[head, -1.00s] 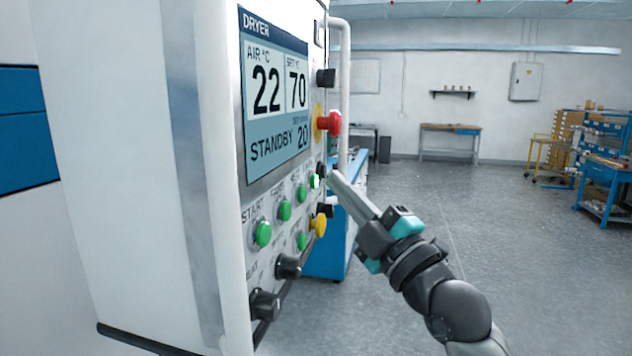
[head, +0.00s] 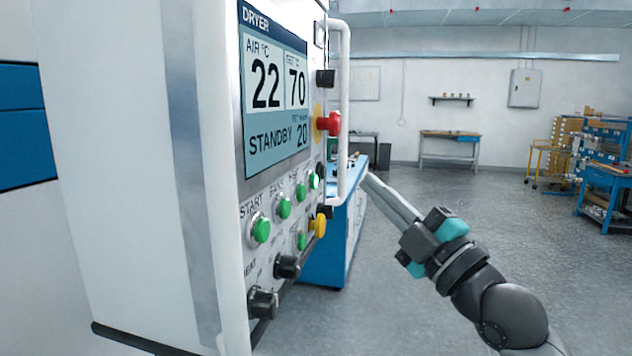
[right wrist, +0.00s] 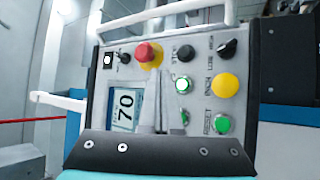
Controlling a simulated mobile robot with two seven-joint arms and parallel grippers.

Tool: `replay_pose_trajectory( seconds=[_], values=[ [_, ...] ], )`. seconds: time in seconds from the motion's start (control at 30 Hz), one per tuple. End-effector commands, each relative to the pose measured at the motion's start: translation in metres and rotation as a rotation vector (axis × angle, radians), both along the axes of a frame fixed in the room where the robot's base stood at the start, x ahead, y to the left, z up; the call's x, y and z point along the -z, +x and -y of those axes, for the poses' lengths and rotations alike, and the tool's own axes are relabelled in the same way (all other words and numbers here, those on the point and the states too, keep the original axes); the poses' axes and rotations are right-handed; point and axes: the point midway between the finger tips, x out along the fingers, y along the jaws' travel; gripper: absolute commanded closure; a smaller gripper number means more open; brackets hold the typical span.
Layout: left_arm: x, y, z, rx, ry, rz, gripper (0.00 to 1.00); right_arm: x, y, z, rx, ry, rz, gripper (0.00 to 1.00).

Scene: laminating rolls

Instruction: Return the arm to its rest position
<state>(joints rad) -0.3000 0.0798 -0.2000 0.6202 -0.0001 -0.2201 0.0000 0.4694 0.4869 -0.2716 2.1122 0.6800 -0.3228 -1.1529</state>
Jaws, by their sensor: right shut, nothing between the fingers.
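My right gripper (head: 370,180) is shut and empty. Its long grey fingers point up and left toward the dryer control panel (head: 240,185), and its tip stands apart from the panel's right edge. The panel's screen (head: 275,90) reads DRYER, air 22, set 70, STANDBY 20. In the right wrist view the panel (right wrist: 255,62) lies ahead of the gripper (right wrist: 157,90), with the red button (right wrist: 147,52) beyond its fingers. My left gripper is not in view.
A white rail (head: 344,110) runs down the panel's right side. A blue cabinet (head: 335,245) stands behind it. A bench (head: 450,135) and a blue table (head: 608,178) are farther off. Grey floor (head: 500,225) is open to the right.

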Motion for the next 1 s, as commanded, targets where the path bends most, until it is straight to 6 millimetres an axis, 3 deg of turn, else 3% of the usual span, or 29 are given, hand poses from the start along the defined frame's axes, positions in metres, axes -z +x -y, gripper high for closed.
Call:
replay_pose_trajectory(
  seconds=[0.23, 0.37, 0.47, 0.6, 0.7, 0.87, 1.0],
  values=[
    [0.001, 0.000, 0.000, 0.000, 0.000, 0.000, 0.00, 0.005, 0.003, 0.001, 0.004, 0.004, -0.011, 1.00],
    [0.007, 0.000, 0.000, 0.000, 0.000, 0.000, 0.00, 0.042, 0.022, 0.010, 0.030, 0.035, -0.099, 1.00],
    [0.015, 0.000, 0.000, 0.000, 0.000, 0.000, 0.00, 0.102, 0.047, 0.025, 0.069, 0.084, -0.233, 1.00],
    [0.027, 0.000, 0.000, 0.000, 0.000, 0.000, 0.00, 0.206, 0.071, 0.047, 0.140, 0.162, -0.448, 1.00],
    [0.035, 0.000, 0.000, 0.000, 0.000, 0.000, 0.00, 0.282, 0.076, 0.061, 0.193, 0.211, -0.594, 1.00],
    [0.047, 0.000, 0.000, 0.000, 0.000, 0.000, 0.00, 0.403, 0.064, 0.080, 0.281, 0.283, -0.818, 1.00],
    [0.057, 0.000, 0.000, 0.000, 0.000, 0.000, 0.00, 0.506, 0.033, 0.093, 0.362, 0.338, -1.003, 1.00]
  ],
)
